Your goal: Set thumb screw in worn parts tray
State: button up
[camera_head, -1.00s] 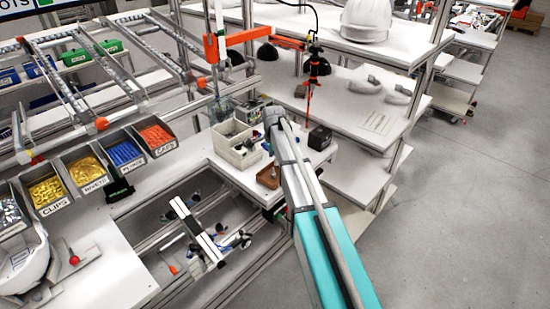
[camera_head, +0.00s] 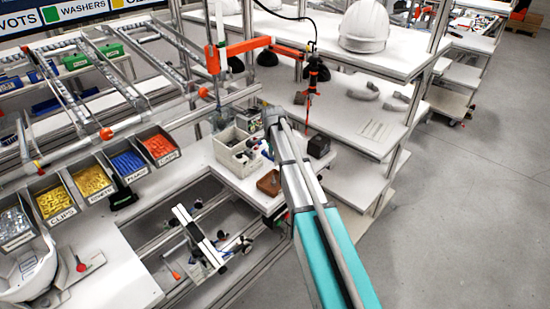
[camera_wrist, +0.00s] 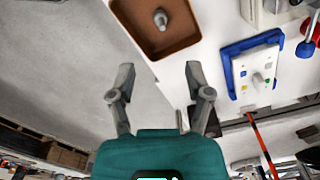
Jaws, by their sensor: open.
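A brown tray (camera_head: 265,185) lies near the front corner of the white bench. It also shows at the top of the wrist view (camera_wrist: 178,44), where a grey screw-like part (camera_wrist: 160,18) is inside it; this looks like the thumb screw. My gripper (camera_wrist: 159,80) is open in the wrist view, with nothing between its fingers. The tray and grey part are beyond its fingertips, and the gripper appears apart from them. In the head view my arm reaches over the bench beside the tray, and I cannot make out my gripper there.
A cream divided box (camera_head: 236,160) and a black box (camera_head: 319,144) stand near the tray. A blue-rimmed white panel (camera_wrist: 241,72) lies right of the tray in the wrist view. An orange-armed hanging tool (camera_head: 312,75) is behind. Open floor lies right.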

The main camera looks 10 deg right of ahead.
dwell(0.3)
jog(key=s+n, duration=1.5)
jog(key=s, duration=1.4)
jog(key=shift+s+d+n, duration=0.2)
jog(key=shift+d+n, duration=0.1)
jog(key=shift+d, duration=0.05)
jog(key=shift+f, duration=0.1)
